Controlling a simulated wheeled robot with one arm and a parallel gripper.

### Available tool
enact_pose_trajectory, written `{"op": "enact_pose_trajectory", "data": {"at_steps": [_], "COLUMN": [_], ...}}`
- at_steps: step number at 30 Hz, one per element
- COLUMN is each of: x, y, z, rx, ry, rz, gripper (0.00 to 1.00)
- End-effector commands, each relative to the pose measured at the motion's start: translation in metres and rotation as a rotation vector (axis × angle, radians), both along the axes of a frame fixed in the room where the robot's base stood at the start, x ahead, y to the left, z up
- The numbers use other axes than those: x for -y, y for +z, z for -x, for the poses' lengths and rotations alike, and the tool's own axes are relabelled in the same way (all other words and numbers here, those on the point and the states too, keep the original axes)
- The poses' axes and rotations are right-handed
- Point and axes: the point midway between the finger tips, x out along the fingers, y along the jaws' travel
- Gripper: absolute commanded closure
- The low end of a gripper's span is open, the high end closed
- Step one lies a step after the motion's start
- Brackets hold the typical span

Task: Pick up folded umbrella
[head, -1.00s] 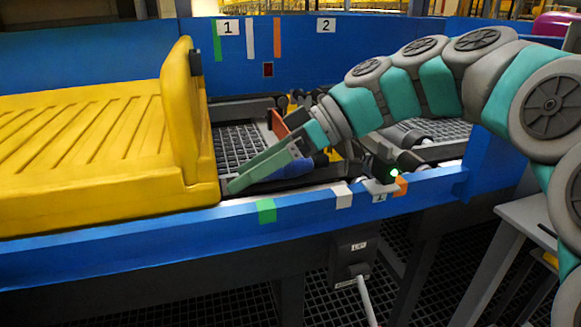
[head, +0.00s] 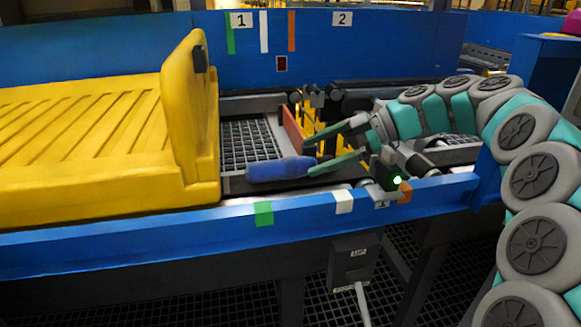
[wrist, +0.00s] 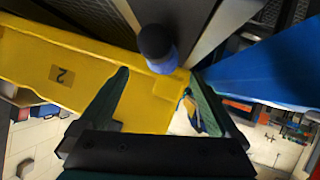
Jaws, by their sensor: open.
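The folded umbrella (head: 280,168) is a dark blue roll. In the head view it lies on its side on the conveyor, just right of the yellow tray's upright end wall. In the wrist view its rounded dark end (wrist: 157,45) shows ahead of the gap between my fingers. My gripper (head: 309,156) has green fingers and is open and empty. Its fingertips are close to the umbrella's right end in the head view. My gripper (wrist: 156,74) also shows spread wide in the wrist view. I cannot tell whether a finger touches the umbrella.
The yellow tray (head: 90,155) fills the left of the conveyor. The blue side rail (head: 160,232) runs along the front, the blue back wall (head: 380,50) behind. An orange-red plate (head: 295,130) stands behind the umbrella. Black rollers and dark grating lie around it.

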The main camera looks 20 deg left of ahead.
Motion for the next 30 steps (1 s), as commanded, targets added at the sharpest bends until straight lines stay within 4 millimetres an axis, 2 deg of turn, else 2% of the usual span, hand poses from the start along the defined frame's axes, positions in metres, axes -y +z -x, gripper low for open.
{"op": "enact_pose_trajectory", "data": {"at_steps": [5, 15, 22, 30], "x": [-0.008, -0.041, -0.043, -0.043], "y": [-0.004, -0.025, -0.026, -0.026], "z": [0.003, 0.017, 0.016, 0.016], "rx": [0.001, -0.004, -0.001, -0.001], "ry": [-0.002, 0.001, -0.003, -0.003], "rz": [-0.001, 0.001, 0.0, 0.0], "gripper": [0.02, 0.02, 0.02, 0.33]}}
